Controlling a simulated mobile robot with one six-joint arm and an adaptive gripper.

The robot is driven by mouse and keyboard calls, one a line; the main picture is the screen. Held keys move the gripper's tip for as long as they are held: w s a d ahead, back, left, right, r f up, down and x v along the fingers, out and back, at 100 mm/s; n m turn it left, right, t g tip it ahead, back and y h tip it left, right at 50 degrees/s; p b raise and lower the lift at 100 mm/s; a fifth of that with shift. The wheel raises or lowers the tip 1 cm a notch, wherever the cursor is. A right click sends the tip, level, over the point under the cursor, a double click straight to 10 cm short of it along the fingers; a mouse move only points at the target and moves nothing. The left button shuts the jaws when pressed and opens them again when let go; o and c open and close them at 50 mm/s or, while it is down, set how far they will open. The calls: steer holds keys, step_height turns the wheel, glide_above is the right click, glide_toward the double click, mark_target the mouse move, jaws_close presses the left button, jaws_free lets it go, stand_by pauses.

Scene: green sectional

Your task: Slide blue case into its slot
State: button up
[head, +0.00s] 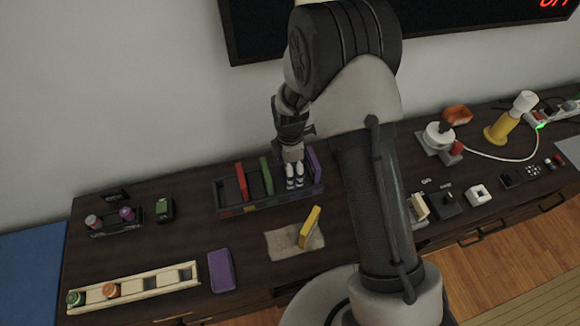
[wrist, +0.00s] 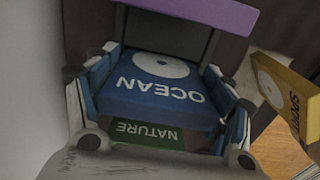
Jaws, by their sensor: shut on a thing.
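My gripper (head: 294,178) points down over the case rack (head: 232,212) and is shut on the blue case. In the wrist view the blue case (wrist: 165,98), lettered OCEAN, sits between both fingers. The green case (wrist: 148,135), lettered NATURE, is on one side of it and the purple case (wrist: 195,12) on the other. In the head view the gripper hides the blue case. The rack holds a red case (head: 241,181), the green case (head: 266,176) and the purple case (head: 314,164). I cannot tell how deep the blue case sits in its slot.
A yellow case (head: 310,228) stands on a beige cloth (head: 284,245) in front of the rack; the wrist view shows it at right. Another purple case (head: 221,271) lies flat at front left. A long cream tray (head: 133,290) is further left. Various devices stand at right.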

steer(key=shift+f+b, duration=0.55)
steer(key=shift+f, duration=0.35)
steer(key=o, duration=1.2)
steer(key=shift+c, duration=0.2)
step_height(320, 180, up, 12)
steer(key=shift+f, duration=0.2)
steer(key=shift+r, duration=0.25)
